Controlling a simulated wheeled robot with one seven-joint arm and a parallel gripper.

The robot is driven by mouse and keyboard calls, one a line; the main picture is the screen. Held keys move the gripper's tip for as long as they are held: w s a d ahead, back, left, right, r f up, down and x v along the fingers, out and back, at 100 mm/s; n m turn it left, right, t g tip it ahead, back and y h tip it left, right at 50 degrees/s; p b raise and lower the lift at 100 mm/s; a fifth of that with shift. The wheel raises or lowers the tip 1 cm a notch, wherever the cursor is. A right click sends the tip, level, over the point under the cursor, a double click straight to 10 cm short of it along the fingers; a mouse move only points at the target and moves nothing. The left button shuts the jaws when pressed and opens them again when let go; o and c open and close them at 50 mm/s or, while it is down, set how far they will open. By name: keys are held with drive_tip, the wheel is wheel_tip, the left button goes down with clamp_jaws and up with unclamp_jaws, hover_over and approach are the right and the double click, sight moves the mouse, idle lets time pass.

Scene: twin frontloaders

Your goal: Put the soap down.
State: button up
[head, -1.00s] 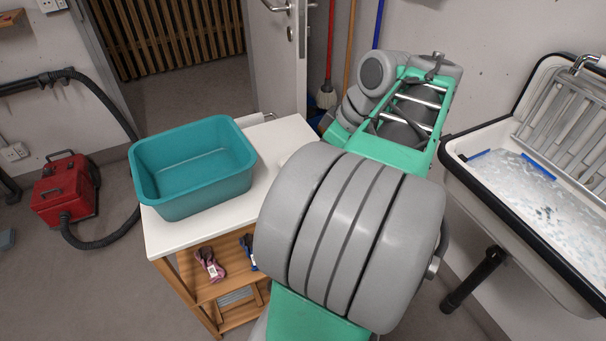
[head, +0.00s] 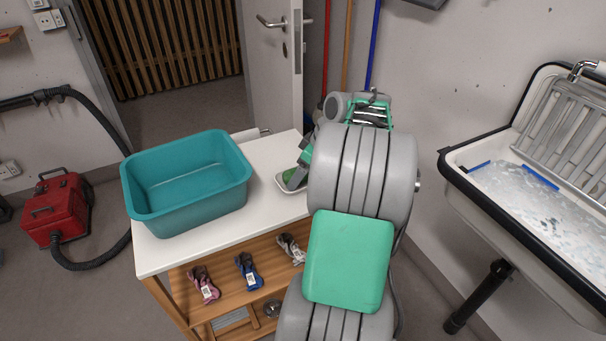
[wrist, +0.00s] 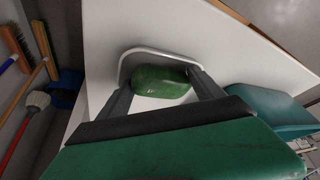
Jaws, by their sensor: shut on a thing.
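The soap (wrist: 162,82) is a green bar. In the wrist view it sits between the two grey fingers of my gripper (wrist: 166,87), which is shut on it. A white soap dish (wrist: 126,62) with a raised rim lies around or just under the soap on the white tabletop. In the head view my gripper (head: 296,178) reaches down into the dish (head: 280,185), with a bit of green soap (head: 289,175) showing beside a finger. I cannot tell whether the soap touches the dish's bottom. My arm hides part of the dish's right side.
A teal basin (head: 185,213) stands on the left of the white-topped table (head: 220,240). Several gloves or similar items lie on the shelf below. A sink (head: 530,210) is at the right. Brooms lean on the wall behind. White tabletop is free between basin and dish.

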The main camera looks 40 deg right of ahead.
drive_tip(key=o, duration=1.4)
drive_tip(key=shift+f, duration=0.1)
drive_tip(key=shift+o, duration=0.2)
drive_tip(key=shift+r, duration=0.3)
drive_tip(key=p+v, duration=0.3)
drive_tip(key=v, duration=0.8)
drive_tip(key=shift+s+r, duration=0.2)
drive_tip(key=shift+r, duration=0.15)
